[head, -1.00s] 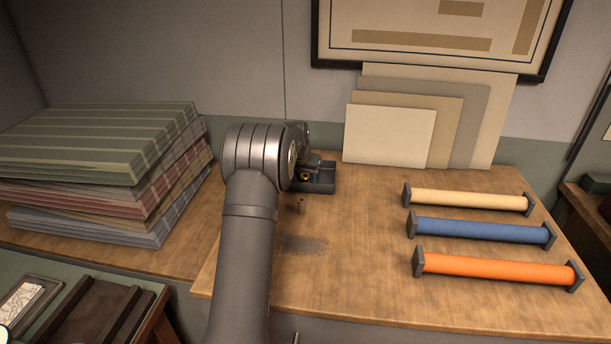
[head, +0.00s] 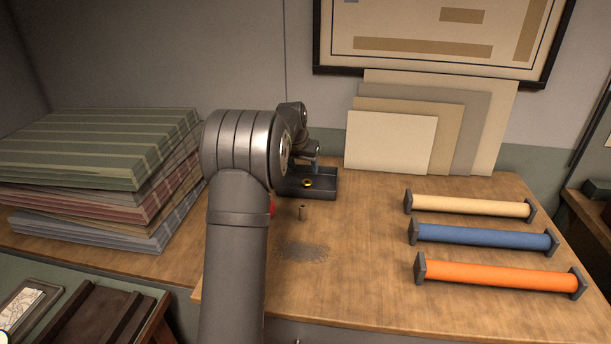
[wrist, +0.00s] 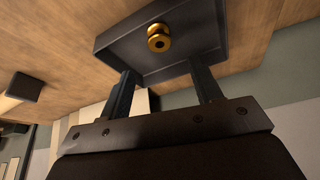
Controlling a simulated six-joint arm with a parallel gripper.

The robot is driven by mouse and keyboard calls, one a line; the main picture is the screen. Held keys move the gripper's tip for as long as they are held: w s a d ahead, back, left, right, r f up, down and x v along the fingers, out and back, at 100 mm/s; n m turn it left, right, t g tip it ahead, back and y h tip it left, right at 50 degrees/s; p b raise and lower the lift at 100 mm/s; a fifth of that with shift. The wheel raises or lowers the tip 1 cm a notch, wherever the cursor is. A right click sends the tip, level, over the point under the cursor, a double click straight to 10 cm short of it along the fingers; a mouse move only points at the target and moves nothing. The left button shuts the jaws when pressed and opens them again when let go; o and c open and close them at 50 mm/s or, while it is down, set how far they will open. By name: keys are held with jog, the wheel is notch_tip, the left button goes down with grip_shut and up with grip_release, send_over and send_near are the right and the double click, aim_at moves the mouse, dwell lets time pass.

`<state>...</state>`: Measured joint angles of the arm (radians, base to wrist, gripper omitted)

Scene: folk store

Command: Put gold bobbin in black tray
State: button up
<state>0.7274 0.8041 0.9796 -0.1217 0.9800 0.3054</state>
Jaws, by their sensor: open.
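The gold bobbin (head: 306,184) lies in the black tray (head: 325,192) at the back of the table. In the wrist view the bobbin (wrist: 159,38) rests on the floor of the tray (wrist: 115,40), apart from the fingers. My gripper (wrist: 165,92) is open and empty, its two fingers spread just beside and above the tray. In the head view my gripper is mostly hidden behind my arm, with a finger (head: 315,165) showing over the back of the tray.
Cream (head: 470,206), blue (head: 480,237) and orange (head: 500,276) rolls lie in holders at right. Folded fabrics (head: 100,150) are stacked at left. Pale boards (head: 390,142) lean on the wall. Mid-table is clear.

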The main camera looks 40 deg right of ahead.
aim_at(307, 182)
jog(key=shift+v, duration=1.5)
jog(key=shift+f, duration=0.15)
jog(key=x, duration=1.2)
jog(key=shift+r, duration=1.9)
jog(key=shift+s+f, duration=0.1)
